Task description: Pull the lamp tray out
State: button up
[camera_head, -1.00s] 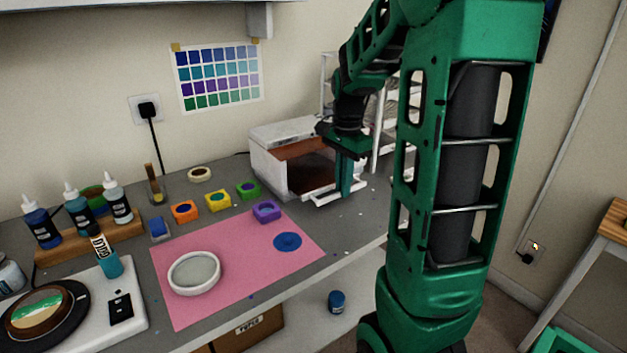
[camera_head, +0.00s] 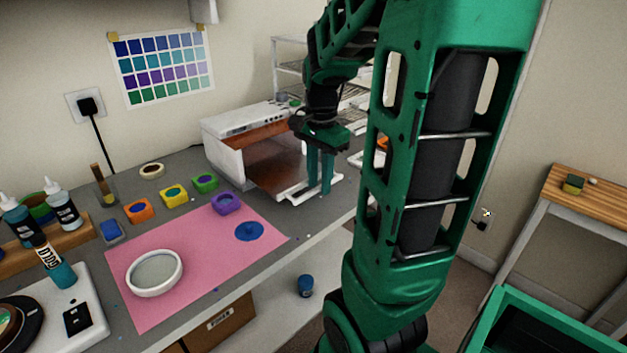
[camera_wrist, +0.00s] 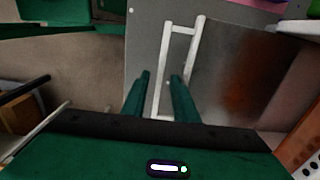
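The white curing lamp (camera_head: 222,150) is a box with an open front at the back of the bench, glowing orange-brown inside. Its tray (camera_head: 272,178) lies at the opening, with a white frame-like handle (camera_head: 300,195) at the front. My gripper (camera_head: 319,192) points down at the handle, its two green fingers apart. In the wrist view, the handle's outer bar (camera_wrist: 167,68) runs between the fingers (camera_wrist: 161,77), with gaps visible on both sides. The reflective tray surface (camera_wrist: 235,75) lies to the right there. How low the fingertips reach is unclear.
A pink mat (camera_head: 195,270) with a white round mould (camera_head: 154,273) lies left of the lamp. A purple cup (camera_head: 226,204) stands close to the lamp's front left. White shelving (camera_head: 290,68) stands behind my arm. The bench's front edge is near the handle.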

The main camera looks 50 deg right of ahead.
notch_tip(320, 180, up, 11)
jog(key=shift+f, duration=0.15)
dwell(0.5)
dwell(0.4)
